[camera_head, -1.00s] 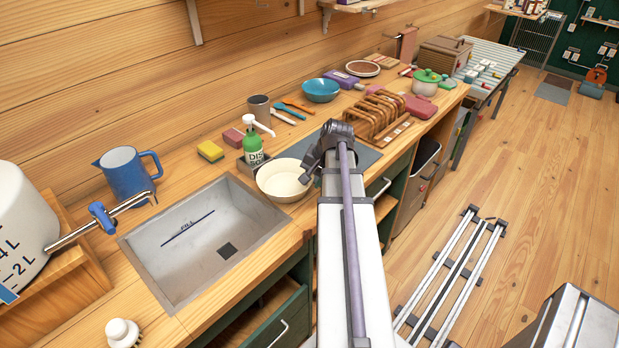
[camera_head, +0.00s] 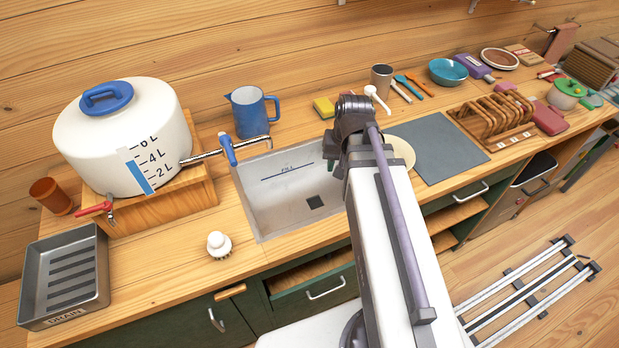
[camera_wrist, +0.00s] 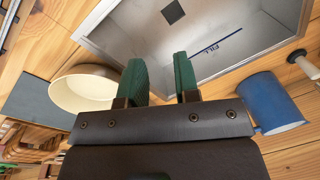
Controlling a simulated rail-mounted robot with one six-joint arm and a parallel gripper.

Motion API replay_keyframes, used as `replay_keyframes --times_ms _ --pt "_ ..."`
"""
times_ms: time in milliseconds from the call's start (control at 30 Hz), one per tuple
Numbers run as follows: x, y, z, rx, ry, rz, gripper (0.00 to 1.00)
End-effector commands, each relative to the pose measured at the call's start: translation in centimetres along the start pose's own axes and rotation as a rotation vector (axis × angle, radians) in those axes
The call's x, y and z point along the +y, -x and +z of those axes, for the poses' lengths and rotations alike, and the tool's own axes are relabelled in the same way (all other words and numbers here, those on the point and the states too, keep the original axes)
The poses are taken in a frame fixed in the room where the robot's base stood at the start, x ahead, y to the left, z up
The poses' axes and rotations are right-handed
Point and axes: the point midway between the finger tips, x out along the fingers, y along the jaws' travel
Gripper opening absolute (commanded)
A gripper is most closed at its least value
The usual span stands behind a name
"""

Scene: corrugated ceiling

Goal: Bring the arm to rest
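My gripper (camera_wrist: 159,72) shows two green fingers in the wrist view, apart with a gap between them and nothing held. Past the fingertips lies the sink (camera_wrist: 225,20). In the head view my arm reaches from the bottom right up to the counter, and its wrist stands at the sink's right edge. The gripper is mostly hidden there behind the wrist. The cream bowl (camera_head: 402,152) sits right of the sink, partly behind my arm; in the wrist view it is left of the fingers (camera_wrist: 85,88).
A white water tank (camera_head: 90,150) on a wooden stand, a blue jug (camera_head: 249,112), a scrub brush (camera_head: 219,245) and a drain tray (camera_head: 85,245) are to the left. A grey mat (camera_head: 440,150) and a wooden rack (camera_head: 488,120) are to the right. A drawer (camera_head: 305,285) stands partly open.

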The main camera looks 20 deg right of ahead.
Motion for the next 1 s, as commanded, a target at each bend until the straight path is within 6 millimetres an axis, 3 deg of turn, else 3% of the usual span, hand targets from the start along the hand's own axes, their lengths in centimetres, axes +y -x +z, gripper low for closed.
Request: replay_keyframes --times_ms 33,100,200,1000 --pt "-3.2 -0.4 2.3 -0.016 0.116 0.032 0.29" --pt "-6.3 -0.8 4.4 -0.031 0.248 0.073 0.29" --pt "-8.6 -1.0 6.2 -0.041 0.355 0.107 0.29" --pt "-9.0 -1.1 6.4 -0.043 0.375 0.114 0.29"
